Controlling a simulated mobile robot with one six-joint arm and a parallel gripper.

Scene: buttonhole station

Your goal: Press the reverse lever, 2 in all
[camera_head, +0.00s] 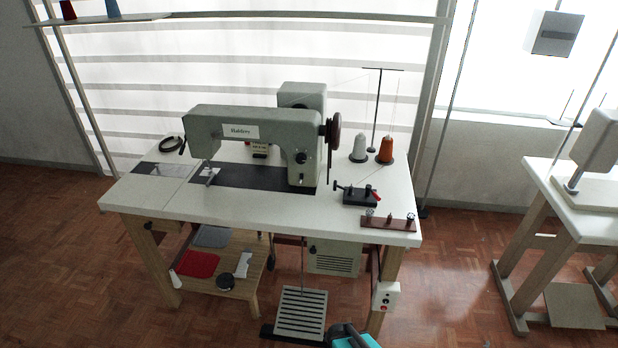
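The grey-green sewing machine (235,115) stands on a white-topped table. A round black knob (301,157) sits on the front of its pillar, and a dark handwheel (333,131) is at its right end. I cannot tell for certain which part is the reverse lever. A teal and black piece that looks like part of my arm shows at the bottom edge, well below and apart from the tabletop. My gripper's fingers are not visible.
The white tabletop (260,208) has free room at its front. Two thread cones, white (359,147) and orange (385,150), stand at the right back. A wooden strip (388,223) with small parts lies at the front right. A slatted treadle (301,313) is below. Another table stands right.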

